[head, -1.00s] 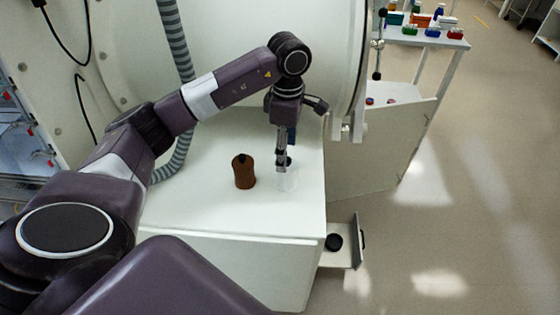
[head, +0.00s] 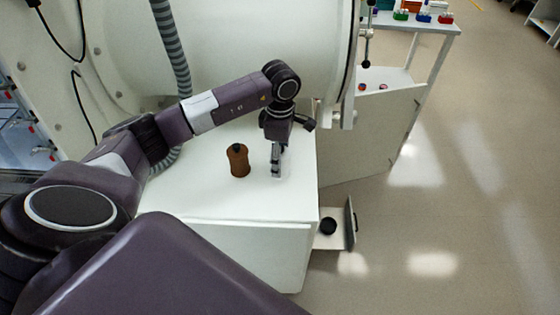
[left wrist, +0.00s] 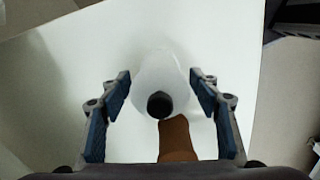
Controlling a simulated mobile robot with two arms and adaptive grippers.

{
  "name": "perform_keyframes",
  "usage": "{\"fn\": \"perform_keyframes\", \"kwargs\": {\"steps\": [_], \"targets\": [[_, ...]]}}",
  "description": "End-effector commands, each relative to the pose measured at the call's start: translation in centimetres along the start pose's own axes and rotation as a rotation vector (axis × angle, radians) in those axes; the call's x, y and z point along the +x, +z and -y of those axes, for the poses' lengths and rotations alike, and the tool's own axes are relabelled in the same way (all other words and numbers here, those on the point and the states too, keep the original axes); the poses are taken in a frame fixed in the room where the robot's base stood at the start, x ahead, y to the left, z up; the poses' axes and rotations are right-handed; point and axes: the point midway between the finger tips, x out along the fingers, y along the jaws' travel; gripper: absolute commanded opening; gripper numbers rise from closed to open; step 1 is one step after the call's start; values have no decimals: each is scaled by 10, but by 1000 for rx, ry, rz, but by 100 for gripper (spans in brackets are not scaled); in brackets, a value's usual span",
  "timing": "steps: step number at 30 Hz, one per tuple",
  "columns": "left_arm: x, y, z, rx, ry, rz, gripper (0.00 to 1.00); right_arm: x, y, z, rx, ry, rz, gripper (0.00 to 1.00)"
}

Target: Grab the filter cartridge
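A white, translucent bottle-like piece with a black cap (left wrist: 165,78) stands on the white cabinet top; only a faint part shows in the head view (head: 284,170). A brown cylinder with a black top (head: 238,162) stands to its left, and its brown side shows in the left wrist view (left wrist: 176,140). I cannot tell for sure which one is the filter cartridge. My left gripper (head: 277,172) points down at the white piece. Its blue-padded fingers (left wrist: 160,80) are open, one on each side of the white piece, with gaps visible. My right gripper is not in view.
The white cabinet top (head: 210,200) is otherwise mostly bare. The large white glovebox wall (head: 240,50) rises behind. A small open drawer (head: 345,235) holding a black round thing (head: 327,226) sticks out at the right. A table with colourful racks (head: 425,18) stands farther back.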

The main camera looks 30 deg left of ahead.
Motion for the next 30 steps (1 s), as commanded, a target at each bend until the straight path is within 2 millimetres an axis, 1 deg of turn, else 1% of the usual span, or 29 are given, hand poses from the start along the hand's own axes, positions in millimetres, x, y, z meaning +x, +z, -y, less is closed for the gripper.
{"fn": "perform_keyframes", "kwargs": {"steps": [1,9,10,18,23,26,29,30], "targets": [[0,0,0,0,0,0,49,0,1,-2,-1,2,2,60],[0,0,0,0,0,0,19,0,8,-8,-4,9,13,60],[-1,0,0,0,0,0,17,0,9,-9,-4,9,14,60],[-2,0,-1,0,2,1,17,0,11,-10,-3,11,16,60],[-11,0,-2,0,4,1,17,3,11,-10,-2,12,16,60],[-25,1,-2,1,6,3,17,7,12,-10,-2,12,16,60],[-45,1,-2,0,7,3,17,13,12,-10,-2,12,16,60],[-56,0,-3,0,10,3,17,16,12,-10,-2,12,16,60]]}}
